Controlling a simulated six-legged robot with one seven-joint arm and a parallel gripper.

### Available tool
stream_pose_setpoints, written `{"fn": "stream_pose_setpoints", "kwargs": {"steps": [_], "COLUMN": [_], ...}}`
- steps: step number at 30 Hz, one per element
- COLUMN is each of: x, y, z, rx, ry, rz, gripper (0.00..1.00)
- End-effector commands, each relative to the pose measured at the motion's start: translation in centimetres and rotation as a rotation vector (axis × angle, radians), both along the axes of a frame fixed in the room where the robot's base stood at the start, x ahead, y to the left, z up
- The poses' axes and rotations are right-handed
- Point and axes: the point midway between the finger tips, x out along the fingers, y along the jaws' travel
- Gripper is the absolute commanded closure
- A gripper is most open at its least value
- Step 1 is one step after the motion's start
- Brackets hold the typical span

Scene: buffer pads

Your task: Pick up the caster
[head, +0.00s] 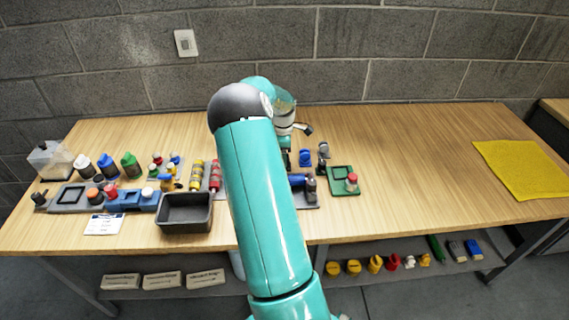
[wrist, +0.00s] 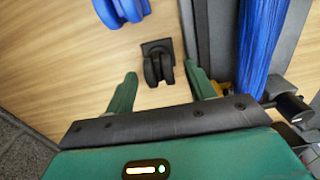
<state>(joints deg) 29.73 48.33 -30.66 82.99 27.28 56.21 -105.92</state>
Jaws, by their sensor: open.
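A small black caster (wrist: 157,64) with a square plate and twin wheels lies on the wooden table in the wrist view. My gripper (wrist: 161,73) is open, its two green fingers apart. The caster appears between and just beyond the fingertips, with space on both sides; I cannot tell the height gap. A larger blue caster (wrist: 120,10) is cut off by the top edge. In the head view, the blue caster (head: 305,158) stands right of my arm, and a small dark item (head: 323,150) stands beside it. My arm hides most of the gripper there.
A grey tray with a blue ribbed part (wrist: 259,45) lies close to the right finger. In the head view, a green tray (head: 341,172) is nearby, a black bin (head: 186,213) stands left, and a yellow mat (head: 522,168) lies far right.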

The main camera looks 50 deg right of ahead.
Motion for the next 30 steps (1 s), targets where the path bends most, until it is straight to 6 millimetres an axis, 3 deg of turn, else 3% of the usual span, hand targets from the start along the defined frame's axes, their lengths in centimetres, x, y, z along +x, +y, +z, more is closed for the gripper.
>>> {"fn": "stream_pose_setpoints", "kwargs": {"steps": [3,10,15,18,30], "x": [-0.03,-0.03,-0.03,-0.04,0.01], "y": [-0.06,-0.06,-0.06,-0.05,-0.07], "z": [-0.94,-0.99,-0.99,-0.98,-0.21], "rx": [-0.002,-0.002,-0.002,-0.002,-0.002], "ry": [-0.001,-0.001,-0.001,-0.001,-0.003], "rz": [0.0,0.0,-0.001,-0.001,-0.001], "gripper": [0.45,0.47,0.81,0.95,0.95]}}
